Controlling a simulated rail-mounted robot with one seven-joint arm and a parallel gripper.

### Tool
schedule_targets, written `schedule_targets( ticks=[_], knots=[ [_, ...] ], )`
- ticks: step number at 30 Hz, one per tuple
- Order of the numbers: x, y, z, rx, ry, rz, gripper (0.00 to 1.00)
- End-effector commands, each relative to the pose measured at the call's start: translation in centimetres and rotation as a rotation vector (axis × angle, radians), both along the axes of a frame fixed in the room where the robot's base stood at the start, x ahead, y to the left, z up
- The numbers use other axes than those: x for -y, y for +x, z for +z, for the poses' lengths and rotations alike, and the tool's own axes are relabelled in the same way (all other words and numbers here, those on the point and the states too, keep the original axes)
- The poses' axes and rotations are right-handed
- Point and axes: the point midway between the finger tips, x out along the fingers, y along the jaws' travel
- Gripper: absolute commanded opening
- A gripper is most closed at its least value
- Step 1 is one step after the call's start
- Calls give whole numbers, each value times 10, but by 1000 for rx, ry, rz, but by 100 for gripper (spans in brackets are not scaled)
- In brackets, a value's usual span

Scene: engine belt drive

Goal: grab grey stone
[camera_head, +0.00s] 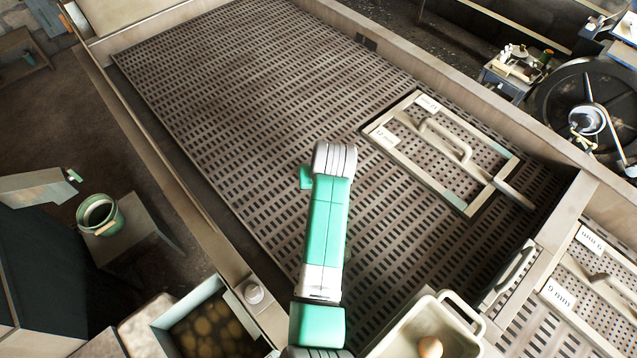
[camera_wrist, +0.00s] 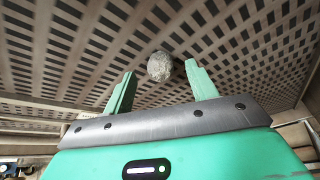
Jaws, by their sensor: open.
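The grey stone (camera_wrist: 160,66) shows in the wrist view as a rough, rounded lump against the slotted metal deck (camera_wrist: 235,50). My gripper (camera_wrist: 160,85) is open, with its two green fingers spread. The stone appears between and a little past the fingertips, with a visible gap to each finger. I cannot tell the exact distance to it.
A framed screen with a handle (camera_head: 440,150) lies on the deck at right. A pale bin (camera_head: 400,335) holding a brown egg-shaped object (camera_head: 430,347) stands at the front. A box of round brown items (camera_head: 158,330) is at front left. Raised walls border the deck.

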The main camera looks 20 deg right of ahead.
Motion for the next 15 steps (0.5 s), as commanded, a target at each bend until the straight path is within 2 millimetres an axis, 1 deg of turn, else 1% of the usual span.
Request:
schedule_targets(
  ticks=[1, 3, 6, 11, 14, 15],
  knots=[
    [0, 3, -8, -2, 2, 0, 57],
    [1, 6, -15, -1, 2, 0, 57],
    [1, 8, -18, 1, 0, 0, 57],
    [1, 8, -18, 2, -1, 0, 57],
    [1, 8, -18, 2, -1, 0, 40],
    [1, 8, -18, 2, -1, 0, 32]
  ],
)
